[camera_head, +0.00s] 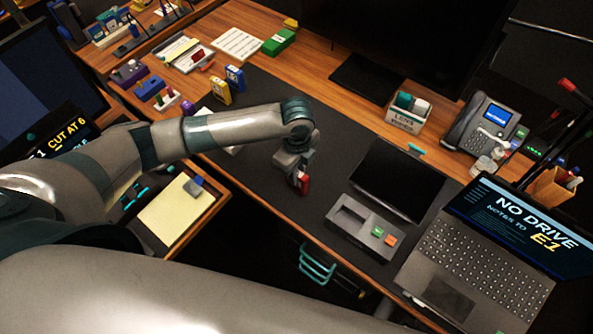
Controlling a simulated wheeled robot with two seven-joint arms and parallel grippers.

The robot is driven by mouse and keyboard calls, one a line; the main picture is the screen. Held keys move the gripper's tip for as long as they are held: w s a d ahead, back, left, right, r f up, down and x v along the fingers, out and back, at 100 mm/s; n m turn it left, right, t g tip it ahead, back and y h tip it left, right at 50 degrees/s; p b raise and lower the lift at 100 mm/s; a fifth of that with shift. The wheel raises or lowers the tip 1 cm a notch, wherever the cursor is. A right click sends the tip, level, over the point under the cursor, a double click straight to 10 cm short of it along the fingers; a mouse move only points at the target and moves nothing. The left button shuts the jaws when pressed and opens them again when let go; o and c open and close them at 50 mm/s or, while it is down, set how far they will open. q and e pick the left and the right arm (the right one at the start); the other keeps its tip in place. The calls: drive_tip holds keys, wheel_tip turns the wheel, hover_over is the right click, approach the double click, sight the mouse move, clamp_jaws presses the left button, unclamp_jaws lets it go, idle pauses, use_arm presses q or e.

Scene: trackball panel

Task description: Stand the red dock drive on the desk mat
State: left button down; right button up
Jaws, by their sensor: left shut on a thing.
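The red dock drive (305,184) is small and upright, at the tip of my left gripper (300,176). My left gripper points down and is shut on it over the dark desk mat (268,194). I cannot tell whether the drive's lower end touches the mat. The gripper hides part of the drive. My left arm reaches in from the left across the mat. My right gripper is not in view.
A grey box with orange and green buttons (364,222) stands right of the drive, with a dark tablet-like panel (396,180) behind. An open laptop (478,265) is at the right. Yellow and blue drives (220,92) stand beyond my arm. The mat's front edge is close.

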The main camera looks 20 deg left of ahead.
use_arm(q)
drive_tip(key=shift+f, duration=0.15)
drive_tip(key=c, duration=1.6)
unclamp_jaws()
wheel_tip(320, 180, up, 12)
drive_tip(key=b, duration=0.3)
